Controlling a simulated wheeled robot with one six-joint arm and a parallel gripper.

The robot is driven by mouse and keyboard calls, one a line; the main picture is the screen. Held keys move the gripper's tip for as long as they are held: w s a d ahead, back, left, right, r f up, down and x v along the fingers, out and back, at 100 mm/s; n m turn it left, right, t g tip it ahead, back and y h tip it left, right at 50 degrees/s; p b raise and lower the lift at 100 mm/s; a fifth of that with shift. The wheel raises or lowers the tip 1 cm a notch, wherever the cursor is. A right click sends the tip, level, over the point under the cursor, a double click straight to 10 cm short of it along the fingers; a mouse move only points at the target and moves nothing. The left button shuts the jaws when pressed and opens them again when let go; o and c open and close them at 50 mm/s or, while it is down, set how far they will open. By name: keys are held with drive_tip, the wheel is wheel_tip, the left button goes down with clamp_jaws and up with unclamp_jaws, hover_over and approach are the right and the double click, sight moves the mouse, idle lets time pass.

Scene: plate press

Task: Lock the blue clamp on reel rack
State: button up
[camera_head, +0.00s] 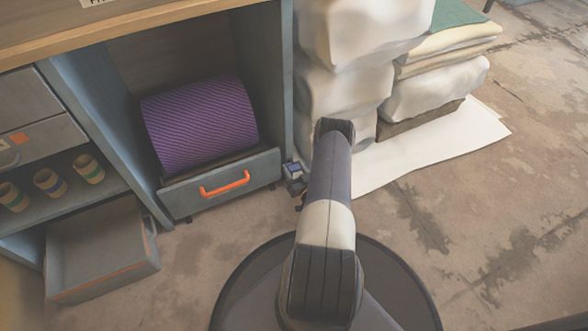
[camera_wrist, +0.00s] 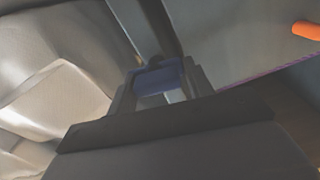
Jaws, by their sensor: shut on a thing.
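The reel rack (camera_head: 180,205) is a grey-blue pull-out with an orange handle (camera_head: 224,184), low in a cabinet. A purple striped roll (camera_head: 200,120) lies on it. The blue clamp (camera_wrist: 158,80) shows in the wrist view between the two fingers of my gripper (camera_wrist: 157,88), which is shut on it. In the head view my gripper (camera_head: 294,178) is low beside the right end of the rack front, partly hidden by my arm. The clamp's locking state cannot be told.
White bulky sacks (camera_head: 345,70) are stacked close to the right of the cabinet, with folded cloths (camera_head: 440,45) beyond. An open grey drawer (camera_head: 100,250) juts out at the left below a shelf with cups (camera_head: 47,181). The concrete floor (camera_head: 450,220) at the right is clear.

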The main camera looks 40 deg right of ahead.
drive_tip(key=m, duration=0.4)
drive_tip(key=shift+s+d+m, duration=0.1)
drive_tip(key=shift+d+m, duration=0.2)
drive_tip(key=shift+d, duration=0.05)
drive_tip(key=m, duration=0.3)
drive_tip(key=shift+f+m, duration=0.1)
drive_tip(key=shift+m, duration=0.3)
drive_tip(key=m, duration=0.4)
drive_tip(key=shift+f+m, duration=0.1)
drive_tip(key=shift+m, duration=1.7)
drive_tip(key=shift+a, duration=0.1)
drive_tip(key=o, duration=0.7)
drive_tip(key=shift+f, duration=0.1)
drive_tip(key=shift+o, duration=0.8)
drive_tip(key=shift+a, duration=0.1)
